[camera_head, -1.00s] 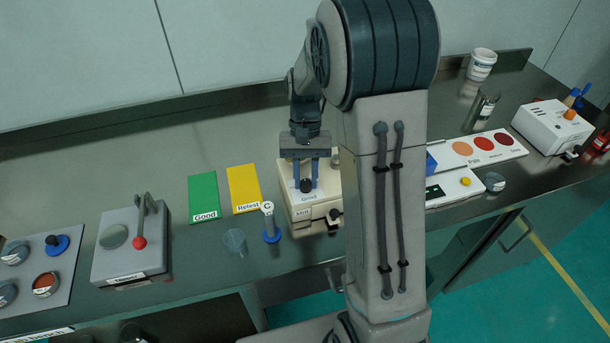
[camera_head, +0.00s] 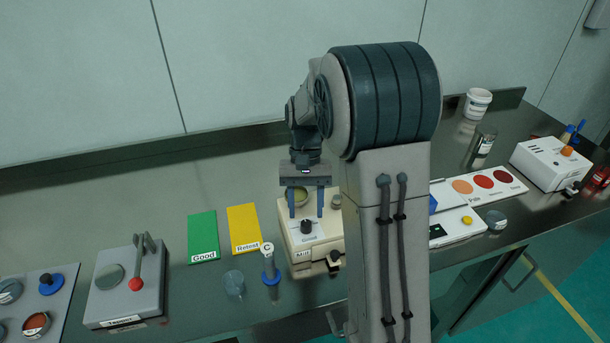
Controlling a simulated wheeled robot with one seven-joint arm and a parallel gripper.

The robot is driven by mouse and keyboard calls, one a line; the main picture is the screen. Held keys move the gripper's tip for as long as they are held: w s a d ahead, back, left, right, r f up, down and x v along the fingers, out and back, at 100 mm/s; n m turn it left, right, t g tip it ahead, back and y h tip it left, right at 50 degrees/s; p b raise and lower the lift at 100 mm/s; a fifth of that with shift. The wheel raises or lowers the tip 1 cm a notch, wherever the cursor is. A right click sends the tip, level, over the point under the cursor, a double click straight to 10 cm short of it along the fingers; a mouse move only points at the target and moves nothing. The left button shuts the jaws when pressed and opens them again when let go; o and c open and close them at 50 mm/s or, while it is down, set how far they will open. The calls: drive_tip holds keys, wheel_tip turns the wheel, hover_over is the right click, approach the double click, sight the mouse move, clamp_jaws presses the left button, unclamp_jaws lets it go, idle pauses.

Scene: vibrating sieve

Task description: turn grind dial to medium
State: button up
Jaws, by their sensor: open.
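The mill (camera_head: 300,260) is a cream box on the bench, with a label reading "Mill" on its front. Its black dial knob (camera_head: 306,227) stands on a white plate on the top. The plate's markings are too small to read here, so I cannot tell the dial's setting. My gripper (camera_head: 306,216) points down over the mill with its two blue fingers apart. The fingers are behind and above the knob in the picture, and nothing is between them. A round greenish opening (camera_head: 298,196) shows behind the fingers. My arm hides the mill's right side.
A blue-based tool marked "C" (camera_head: 269,262) and a clear cup (camera_head: 234,284) stand left of the mill. Green (camera_head: 203,236) and yellow (camera_head: 244,229) cards lie behind them. A grey lever device (camera_head: 128,285) is further left. A color card (camera_head: 484,187) lies to the right.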

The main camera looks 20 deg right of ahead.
drive_tip(key=v, duration=1.1)
drive_tip(key=shift+w, duration=0.1)
